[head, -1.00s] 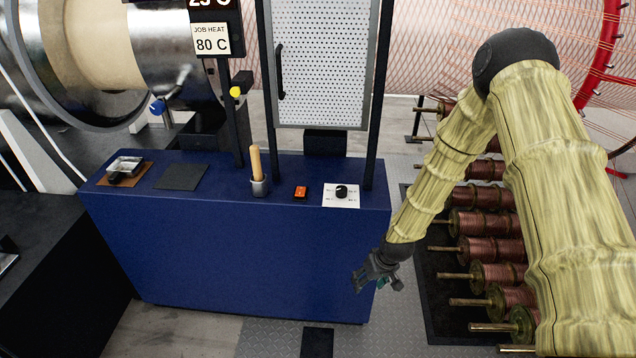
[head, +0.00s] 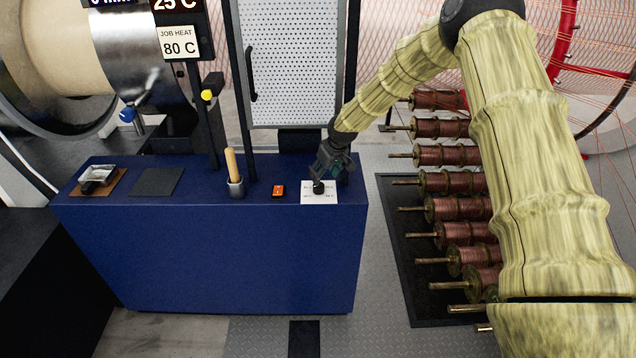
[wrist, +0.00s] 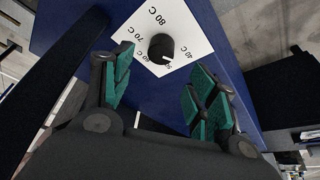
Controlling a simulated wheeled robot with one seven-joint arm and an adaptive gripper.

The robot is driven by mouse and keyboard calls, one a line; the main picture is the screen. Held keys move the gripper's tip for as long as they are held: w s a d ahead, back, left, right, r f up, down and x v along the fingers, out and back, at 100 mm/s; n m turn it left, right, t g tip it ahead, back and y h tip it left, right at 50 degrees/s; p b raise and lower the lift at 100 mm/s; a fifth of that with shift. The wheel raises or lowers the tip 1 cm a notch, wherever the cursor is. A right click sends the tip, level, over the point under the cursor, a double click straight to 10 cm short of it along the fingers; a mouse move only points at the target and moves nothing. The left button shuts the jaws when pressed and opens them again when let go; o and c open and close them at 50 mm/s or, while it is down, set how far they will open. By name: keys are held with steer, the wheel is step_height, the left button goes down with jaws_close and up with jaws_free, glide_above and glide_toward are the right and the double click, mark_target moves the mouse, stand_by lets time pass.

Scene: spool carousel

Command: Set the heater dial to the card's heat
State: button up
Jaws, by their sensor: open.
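The heater dial is a black knob (wrist: 161,46) on a white plate (wrist: 190,22) in the wrist view, with marks such as 80 C, 70 C and 40 C. The knob's white pointer line faces the lower right, toward a mark that is partly hidden. The dial (head: 319,188) also shows in the head view at the right end of the blue bench. The job heat card (head: 179,43) reads 80 C. My gripper (wrist: 162,92) is open and empty, its green-padded fingers apart, with the knob just beyond the fingertips. In the head view my gripper (head: 325,174) is at the dial.
An orange switch (head: 278,190) sits left of the dial on the blue bench (head: 210,250). A perforated panel (head: 293,65) rises behind, and copper spools (head: 452,182) stand right.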

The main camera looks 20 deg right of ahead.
mark_target(319, 188)
steer(key=shift+p+x, duration=1.35)
steer(key=shift+x, duration=2.45)
steer(key=c, duration=1)
